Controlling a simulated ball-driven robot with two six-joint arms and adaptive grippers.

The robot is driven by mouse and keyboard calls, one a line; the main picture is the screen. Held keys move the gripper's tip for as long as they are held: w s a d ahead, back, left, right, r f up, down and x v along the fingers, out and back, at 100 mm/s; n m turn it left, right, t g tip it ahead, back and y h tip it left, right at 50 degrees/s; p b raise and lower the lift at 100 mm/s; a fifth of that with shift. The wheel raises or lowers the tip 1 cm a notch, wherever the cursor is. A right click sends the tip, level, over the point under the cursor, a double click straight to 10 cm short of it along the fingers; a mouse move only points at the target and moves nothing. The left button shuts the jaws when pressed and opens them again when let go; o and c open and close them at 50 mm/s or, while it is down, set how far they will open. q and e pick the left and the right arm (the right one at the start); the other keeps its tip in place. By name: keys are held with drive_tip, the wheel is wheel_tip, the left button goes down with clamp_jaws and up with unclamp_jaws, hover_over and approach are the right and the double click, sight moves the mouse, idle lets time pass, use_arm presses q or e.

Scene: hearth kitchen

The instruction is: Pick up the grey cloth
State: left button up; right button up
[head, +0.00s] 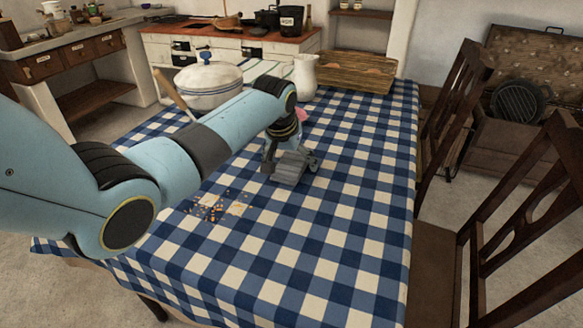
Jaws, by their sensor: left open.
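The grey cloth (292,169) looks like a small, ribbed, folded piece on the blue-and-white checked tablecloth, near the middle of the table. My left arm reaches in from the left, and my left gripper (291,163) points down right at the cloth. Its fingers are apart, one on each side of the cloth. I cannot tell whether they touch it. The gripper hides the cloth's far part. My right gripper is not in view.
Orange and dark crumbs (214,207) lie left of the cloth. A white pot (209,88), a white jug (305,78) and a wooden tray (350,72) stand at the table's back. Something pink (302,114) shows behind my gripper. Chairs (540,215) line the right side; the front is clear.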

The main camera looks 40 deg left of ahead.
sight(297, 159)
use_arm(q)
drive_tip(key=c, duration=1.3)
drive_tip(key=shift+r, duration=0.55)
drive_tip(key=r, duration=0.2)
drive_tip(key=d+r+p, duration=0.1)
drive_tip(key=shift+s+d+r, duration=0.1)
drive_tip(key=shift+s+r, duration=0.15)
drive_tip(key=shift+r, duration=0.15)
drive_tip(key=s+d+r, duration=0.1)
drive_tip(key=d+r, duration=0.1)
drive_tip(key=d, duration=0.1)
drive_tip(key=s+d+r+p, duration=0.1)
drive_tip(key=s+d+r, duration=0.1)
drive_tip(key=d, duration=0.1)
drive_tip(key=s+d+r, duration=0.2)
drive_tip(key=d, duration=0.1)
drive_tip(key=shift+r, duration=0.1)
